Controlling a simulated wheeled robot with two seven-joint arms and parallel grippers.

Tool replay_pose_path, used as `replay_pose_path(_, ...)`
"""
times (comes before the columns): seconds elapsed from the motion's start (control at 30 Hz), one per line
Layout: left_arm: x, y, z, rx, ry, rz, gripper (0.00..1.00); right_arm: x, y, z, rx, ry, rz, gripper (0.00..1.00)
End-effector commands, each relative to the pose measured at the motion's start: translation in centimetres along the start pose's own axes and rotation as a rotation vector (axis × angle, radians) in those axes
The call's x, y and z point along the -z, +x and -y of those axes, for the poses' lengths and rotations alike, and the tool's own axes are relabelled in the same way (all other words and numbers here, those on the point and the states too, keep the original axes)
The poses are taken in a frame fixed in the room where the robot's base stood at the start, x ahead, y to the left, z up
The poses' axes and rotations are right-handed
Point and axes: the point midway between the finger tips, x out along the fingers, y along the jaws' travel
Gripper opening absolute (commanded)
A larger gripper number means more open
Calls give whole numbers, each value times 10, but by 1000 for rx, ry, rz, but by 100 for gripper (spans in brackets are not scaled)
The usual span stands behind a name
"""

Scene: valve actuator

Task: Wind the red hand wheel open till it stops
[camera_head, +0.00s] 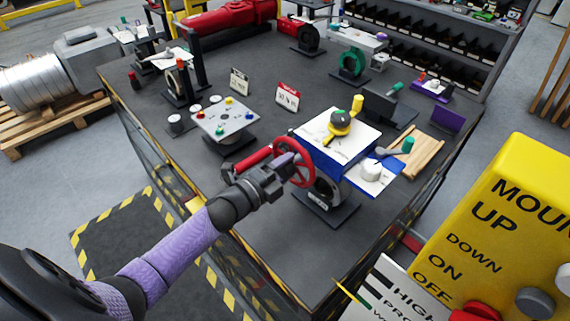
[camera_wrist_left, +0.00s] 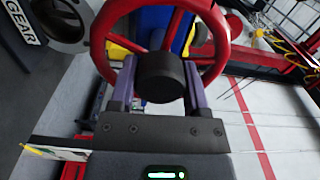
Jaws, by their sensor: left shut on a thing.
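The red hand wheel (camera_head: 309,170) stands upright on the near left side of the valve actuator, a blue housing (camera_head: 327,160) with a white top. My left gripper (camera_head: 283,169) reaches it from the left, at the front of the wheel. In the left wrist view the wheel's rim (camera_wrist_left: 98,41) and spokes fill the upper middle. The fingers of my left gripper (camera_wrist_left: 158,85) are shut on the wheel, one on each side of its black hub (camera_wrist_left: 160,77). A yellow and dark knob (camera_head: 341,122) sits on top of the housing. My right gripper is not in view.
The dark bench (camera_head: 262,240) carries a grey panel with coloured buttons (camera_head: 224,118), small sign cards (camera_head: 288,97) and a wooden block (camera_head: 425,155). A yellow control box (camera_head: 500,230) stands at the near right. The bench top in front of the actuator is clear.

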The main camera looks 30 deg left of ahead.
Motion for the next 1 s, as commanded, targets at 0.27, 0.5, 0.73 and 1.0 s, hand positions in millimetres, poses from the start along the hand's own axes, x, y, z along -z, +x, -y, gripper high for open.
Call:
replay_pose_path(0.27, 0, 0, 1, -1, -259, 1, 1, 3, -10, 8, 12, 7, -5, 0)
replay_pose_path(0.5, 0, 0, 1, -1, -486, 1, 1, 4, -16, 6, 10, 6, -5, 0)
replay_pose_path(0.73, 0, 0, 0, -1, -693, 2, 1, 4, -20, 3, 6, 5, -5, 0)
replay_pose_path(1.0, 0, 0, 0, -2, -882, 2, 1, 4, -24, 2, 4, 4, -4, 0)
